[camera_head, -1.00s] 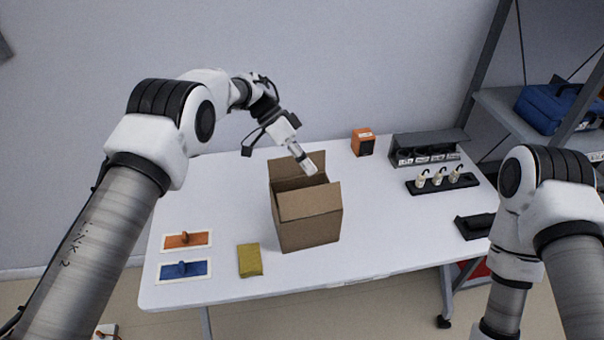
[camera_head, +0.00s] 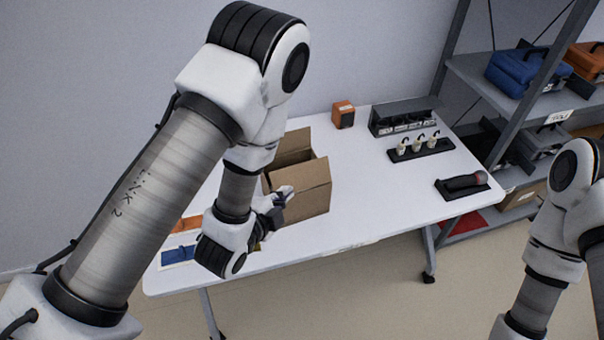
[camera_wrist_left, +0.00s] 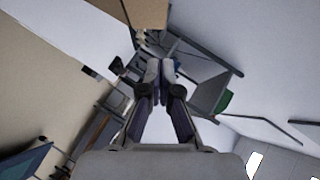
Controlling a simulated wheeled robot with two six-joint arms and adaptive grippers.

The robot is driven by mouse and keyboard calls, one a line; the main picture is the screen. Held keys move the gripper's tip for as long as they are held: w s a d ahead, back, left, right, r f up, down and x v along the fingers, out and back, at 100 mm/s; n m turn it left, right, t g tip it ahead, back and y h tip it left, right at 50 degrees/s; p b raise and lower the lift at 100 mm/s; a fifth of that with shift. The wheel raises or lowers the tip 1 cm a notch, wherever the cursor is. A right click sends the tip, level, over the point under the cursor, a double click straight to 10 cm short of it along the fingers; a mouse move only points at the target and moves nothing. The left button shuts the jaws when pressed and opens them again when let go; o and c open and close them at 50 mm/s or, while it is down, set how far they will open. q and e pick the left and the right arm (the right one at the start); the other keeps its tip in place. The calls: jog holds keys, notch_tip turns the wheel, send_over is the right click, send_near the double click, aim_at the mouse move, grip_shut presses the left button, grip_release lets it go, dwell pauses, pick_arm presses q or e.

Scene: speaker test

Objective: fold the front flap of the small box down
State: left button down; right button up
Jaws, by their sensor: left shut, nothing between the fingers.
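The small brown cardboard box (camera_head: 312,206) stands on the white table, partly hidden on its left by my left arm. Its back flap (camera_head: 293,147) stands up. Its front flap (camera_head: 302,179) shows as a lighter panel along the front top edge; its exact angle is hard to tell. My left gripper (camera_head: 287,191) is at the box's front left, with its tips close to the front flap; I cannot tell if they touch. In the left wrist view its fingers (camera_wrist_left: 160,72) are shut and empty, with cardboard (camera_wrist_left: 148,12) just beyond the tips. My right gripper is out of view.
Orange (camera_head: 187,223) and blue (camera_head: 177,256) pieces lie at the table's left, partly behind my arm. An orange box (camera_head: 343,115), a dark rack (camera_head: 405,117), a black holder with white items (camera_head: 420,149) and a dark tool (camera_head: 463,184) stand right. Shelving is beyond.

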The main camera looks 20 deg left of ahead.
aim_at(304, 167)
pick_arm(q)
jog(key=a+b+x, duration=0.1)
jog(key=x, duration=0.3)
jog(key=b+x, duration=0.2)
jog(key=x, duration=0.2)
jog(key=a+f+b+x, duration=0.1)
jog(key=x, duration=0.3)
jog(key=shift+w+a+f, duration=0.1)
jog(key=shift+w+a, duration=0.15)
jog(key=shift+a, duration=0.05)
jog(key=shift+d, duration=0.1)
